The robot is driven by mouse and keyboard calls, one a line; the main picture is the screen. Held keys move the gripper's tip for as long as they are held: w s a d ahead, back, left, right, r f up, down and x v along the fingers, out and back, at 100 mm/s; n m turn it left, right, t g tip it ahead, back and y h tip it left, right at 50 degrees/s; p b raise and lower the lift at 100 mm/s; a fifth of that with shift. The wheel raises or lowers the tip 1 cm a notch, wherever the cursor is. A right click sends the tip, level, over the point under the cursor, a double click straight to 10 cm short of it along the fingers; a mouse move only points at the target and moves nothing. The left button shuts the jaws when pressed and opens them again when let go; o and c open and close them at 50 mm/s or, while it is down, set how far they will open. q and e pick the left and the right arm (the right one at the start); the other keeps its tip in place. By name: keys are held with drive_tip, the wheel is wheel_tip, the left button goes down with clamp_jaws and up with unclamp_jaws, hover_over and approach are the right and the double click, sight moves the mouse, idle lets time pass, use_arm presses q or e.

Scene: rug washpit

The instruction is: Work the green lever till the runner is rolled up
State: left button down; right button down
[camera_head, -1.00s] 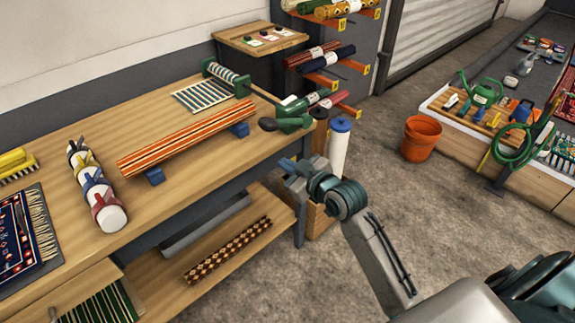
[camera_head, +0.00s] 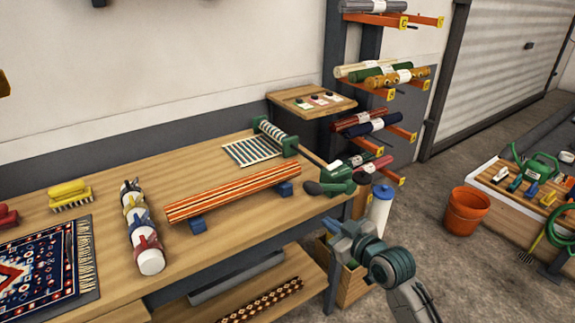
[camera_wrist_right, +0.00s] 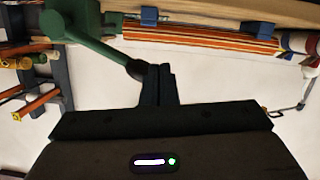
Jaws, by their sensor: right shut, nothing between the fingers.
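The striped runner (camera_head: 253,151) lies partly flat on the bench, its far end on a roller (camera_head: 277,136) between green end pieces. A shaft runs from the roller to a green gearbox (camera_head: 338,176) at the bench corner. The green lever (camera_wrist_right: 95,42) comes off it and ends in a dark knob (camera_wrist_right: 135,68), which also shows in the head view (camera_head: 312,188). My right gripper (camera_head: 343,232) is shut and empty, just off the bench's front edge. In the wrist view its fingertips (camera_wrist_right: 158,72) appear right beside the knob; I cannot tell whether they touch. My left gripper is out of view.
An orange-striped roll (camera_head: 232,193) rests on blue blocks on the bench, with a strapped roll (camera_head: 141,228) and a patterned rug (camera_head: 40,265) to its left. A rack of rolls (camera_head: 380,75) stands behind the gearbox. Floor is open before the orange bucket (camera_head: 466,211).

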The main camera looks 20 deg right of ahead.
drive_tip(key=w+d+r+m+y+p, duration=0.1)
drive_tip(key=d+r+m+p, duration=0.4)
drive_tip(key=r, duration=0.6)
drive_tip(key=shift+w+d+r+g+y+p, duration=0.3)
drive_tip(key=shift+w+d+r+g+p, duration=0.25)
drive_tip(key=shift+d, duration=0.4)
drive_tip(key=shift+w+f, duration=0.1)
drive_tip(key=shift+f, duration=0.1)
drive_tip(key=shift+w, duration=0.1)
